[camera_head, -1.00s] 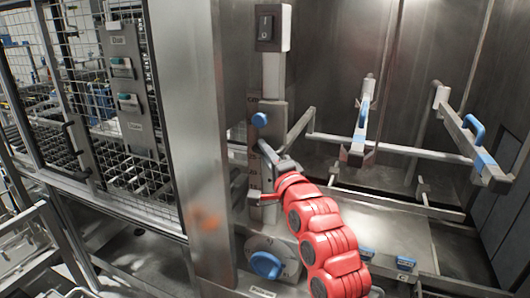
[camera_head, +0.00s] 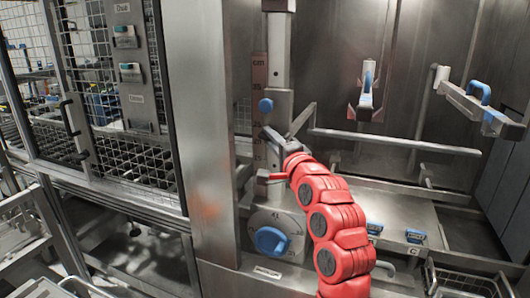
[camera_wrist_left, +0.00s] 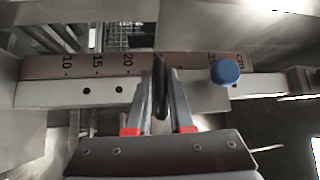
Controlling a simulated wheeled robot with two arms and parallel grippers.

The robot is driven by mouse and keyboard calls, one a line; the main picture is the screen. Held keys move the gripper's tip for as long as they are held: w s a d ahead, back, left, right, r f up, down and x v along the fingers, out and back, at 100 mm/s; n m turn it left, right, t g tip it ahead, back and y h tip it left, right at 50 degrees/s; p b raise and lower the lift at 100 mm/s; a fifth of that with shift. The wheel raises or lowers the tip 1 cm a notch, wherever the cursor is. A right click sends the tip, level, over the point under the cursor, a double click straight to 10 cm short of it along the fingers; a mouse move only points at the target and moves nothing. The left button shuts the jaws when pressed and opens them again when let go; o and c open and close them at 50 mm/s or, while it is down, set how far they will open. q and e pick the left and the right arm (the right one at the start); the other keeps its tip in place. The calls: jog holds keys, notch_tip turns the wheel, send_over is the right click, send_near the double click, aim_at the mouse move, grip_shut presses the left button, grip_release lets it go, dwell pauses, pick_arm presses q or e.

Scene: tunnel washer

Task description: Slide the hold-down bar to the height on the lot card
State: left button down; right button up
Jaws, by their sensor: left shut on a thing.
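The hold-down bar (camera_head: 395,141) is a grey bar running right from a carriage on the upright post (camera_head: 276,60). A blue knob (camera_head: 266,106) sits on the carriage; it also shows in the wrist view (camera_wrist_left: 225,72). A brown centimetre scale (camera_head: 260,75) runs along the post; 10, 15 and 20 are readable in the wrist view. My left gripper (camera_head: 272,138) is shut on a dark handle (camera_wrist_left: 160,90) below the knob. The fingers hide the scale beside it. No lot card is readable, and my right gripper is out of view.
A dial with a blue knob (camera_head: 271,240) sits below the carriage. Two blue-marked arms (camera_head: 367,90) (camera_head: 485,110) project from the back. A mesh cage (camera_head: 90,90) stands to the left.

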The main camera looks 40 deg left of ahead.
pick_arm(q)
notch_tip(320, 180, down, 19)
jog(key=b, duration=1.5)
jog(key=shift+b, duration=0.4)
jog(key=c, duration=0.8)
grip_release()
jog(key=shift+f, duration=0.1)
jog(key=shift+c, duration=0.2)
jog(key=b+v, duration=0.2)
jog(key=v, duration=1.5)
jog(key=shift+d+b, duration=0.15)
jog(key=shift+b, duration=0.25)
jog(key=shift+s, duration=0.1)
